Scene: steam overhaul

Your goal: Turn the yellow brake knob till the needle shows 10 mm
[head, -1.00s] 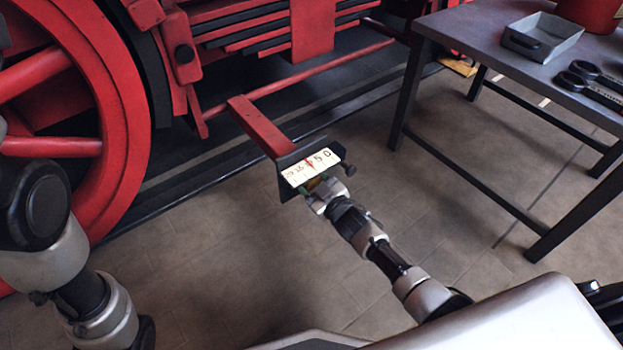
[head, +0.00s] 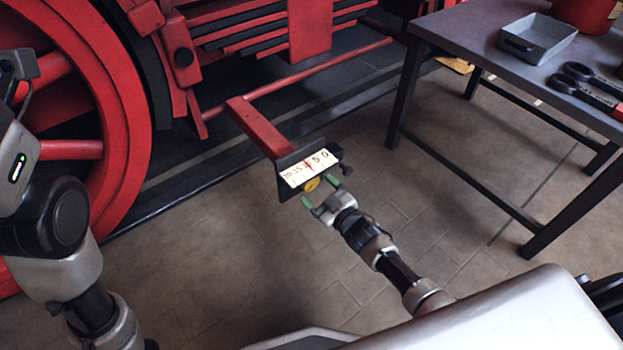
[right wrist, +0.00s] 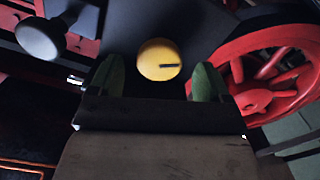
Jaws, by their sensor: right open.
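The yellow brake knob (head: 312,184) sits on the dark plate just below the white scale (head: 308,167). The scale reads 20, 15, 5 and 0 from left to right, and a red needle (head: 307,163) stands between 15 and 5, about where 10 belongs. In the right wrist view the knob (right wrist: 158,60) is round with a dark mark pointing right. My right gripper (head: 320,193) is open, its green fingers apart, one to each side of the knob and back from it, holding nothing. My left arm shows at the left, but its gripper is out of view.
A red arm (head: 260,128) carries the scale plate. A dark small knob (head: 346,170) sticks out at the plate's right. A red wheel (head: 125,130) stands left. A table (head: 470,50) with a grey tray (head: 538,42) and tools stands right. The floor between is clear.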

